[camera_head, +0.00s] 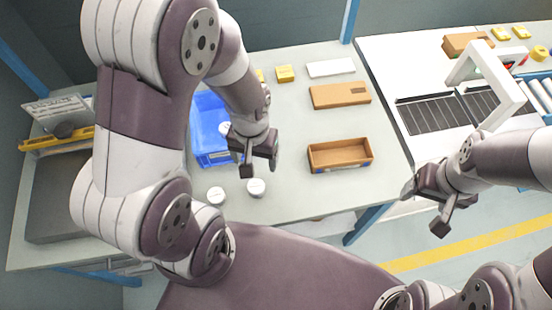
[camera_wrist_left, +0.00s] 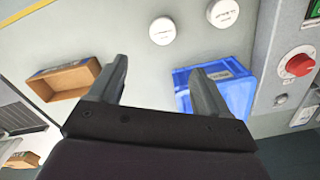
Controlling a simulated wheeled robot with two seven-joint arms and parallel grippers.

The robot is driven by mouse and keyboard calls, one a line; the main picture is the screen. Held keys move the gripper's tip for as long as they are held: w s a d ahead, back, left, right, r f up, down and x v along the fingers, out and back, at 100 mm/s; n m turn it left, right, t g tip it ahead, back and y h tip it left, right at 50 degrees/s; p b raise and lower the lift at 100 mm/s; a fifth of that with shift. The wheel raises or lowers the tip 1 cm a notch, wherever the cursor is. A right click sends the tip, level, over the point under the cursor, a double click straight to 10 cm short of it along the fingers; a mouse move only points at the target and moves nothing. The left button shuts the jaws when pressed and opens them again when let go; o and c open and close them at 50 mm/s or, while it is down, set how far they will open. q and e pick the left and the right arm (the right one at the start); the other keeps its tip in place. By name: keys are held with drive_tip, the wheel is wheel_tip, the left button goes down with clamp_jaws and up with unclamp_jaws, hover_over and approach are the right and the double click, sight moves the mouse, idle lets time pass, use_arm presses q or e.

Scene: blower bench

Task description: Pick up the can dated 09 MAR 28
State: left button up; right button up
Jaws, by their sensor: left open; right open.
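Two white round cans stand on the bench's near part, a left can (camera_head: 216,195) and a right can (camera_head: 256,187). Both show in the left wrist view, one can (camera_wrist_left: 162,31) nearer the jaws and one can (camera_wrist_left: 223,13) at the top edge. Their lids carry small dark print that I cannot read. Another white lid (camera_head: 225,128) shows at the blue bin, partly hidden by my left arm. My left gripper (camera_head: 260,165) is open and empty above the bench, just behind the right can. My right gripper (camera_head: 424,208) is open and empty, off the bench's right side.
The blue bin (camera_head: 205,130) is left of my left gripper. An open brown box (camera_head: 340,168) stands to the right, with a closed brown box (camera_head: 340,95) behind it. A white frame (camera_head: 490,75) stands over dark panels on the right table. Bench space between bin and boxes is clear.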

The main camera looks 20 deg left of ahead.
sight(256, 186)
use_arm(q)
drive_tip(key=s+f, duration=0.1)
drive_tip(key=f, duration=0.3)
drive_tip(key=s+f, duration=0.1)
drive_tip(key=f, duration=0.1)
drive_tip(key=shift+s+b, duration=0.3)
drive_tip(key=shift+w+d+f, duration=0.1)
drive_tip(key=shift+w+f, duration=0.15)
drive_tip(key=shift+f, duration=0.3)
drive_tip(key=shift+w+f, duration=0.25)
drive_tip(key=shift+f, duration=0.3)
drive_tip(key=f, duration=0.4)
drive_tip(key=shift+a+f, duration=0.1)
drive_tip(key=shift+a, duration=0.15)
drive_tip(key=shift+s+f, duration=0.1)
drive_tip(key=shift+d, duration=0.1)
use_arm(e)
drive_tip(key=shift+s+f, duration=0.1)
drive_tip(key=shift+s, duration=0.6)
use_arm(q)
drive_tip(key=c, duration=1.1)
drive_tip(key=shift+c, duration=0.2)
